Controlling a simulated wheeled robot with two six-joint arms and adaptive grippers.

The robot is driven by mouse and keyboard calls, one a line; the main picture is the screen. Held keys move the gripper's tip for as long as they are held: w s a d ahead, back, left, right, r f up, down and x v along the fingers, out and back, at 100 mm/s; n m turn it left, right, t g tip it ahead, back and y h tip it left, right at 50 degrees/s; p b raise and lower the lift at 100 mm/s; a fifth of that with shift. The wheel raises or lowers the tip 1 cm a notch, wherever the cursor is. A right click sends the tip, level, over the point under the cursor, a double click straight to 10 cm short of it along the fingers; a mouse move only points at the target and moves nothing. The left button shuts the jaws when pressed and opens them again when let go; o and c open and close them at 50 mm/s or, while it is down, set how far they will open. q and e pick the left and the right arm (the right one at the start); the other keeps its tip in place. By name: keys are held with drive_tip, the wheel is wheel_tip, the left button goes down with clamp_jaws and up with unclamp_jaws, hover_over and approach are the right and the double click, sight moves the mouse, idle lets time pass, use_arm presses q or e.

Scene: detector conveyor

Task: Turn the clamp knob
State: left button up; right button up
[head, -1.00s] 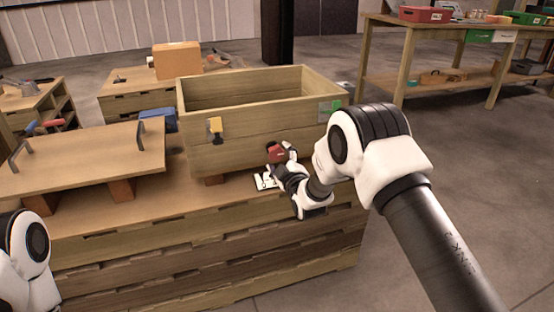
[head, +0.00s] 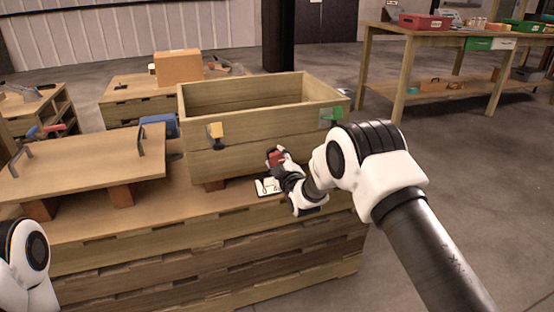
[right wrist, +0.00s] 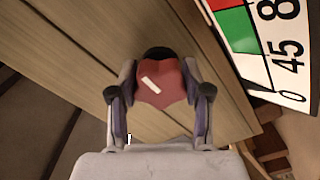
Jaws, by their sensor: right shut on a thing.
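The clamp knob (head: 275,158) is red and sits on the front face of the wooden crate (head: 250,150). In the right wrist view the knob (right wrist: 160,82) shows as a lobed red shape with a white mark slanting across it. My right gripper (head: 279,156) is at the knob, and its two fingers (right wrist: 159,88) close on it from both sides. A dial card (head: 268,187) lies below the knob; in the right wrist view the dial (right wrist: 265,45) shows green, red and black numbers. My left arm shows at the lower left edge, but its gripper is out of view.
A yellow clamp (head: 215,135) and a green clamp (head: 331,116) are on the crate. A wooden lid with two handles (head: 85,160) rests on blocks to the left. A workbench with bins (head: 460,38) stands at the back right.

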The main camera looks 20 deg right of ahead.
drive_tip(key=shift+m, duration=0.4)
drive_tip(key=m+p, duration=0.1)
drive_tip(key=m, duration=0.1)
drive_tip(key=shift+r+m, duration=0.1)
drive_tip(key=shift+m, duration=0.3)
drive_tip(key=m+p, duration=0.1)
drive_tip(key=m, duration=0.3)
drive_tip(key=shift+m, duration=0.3)
drive_tip(key=m+p, duration=0.1)
drive_tip(key=m, duration=0.3)
drive_tip(key=shift+m, duration=2.2)
drive_tip(key=shift+p, duration=0.3)
drive_tip(key=o, duration=1.2)
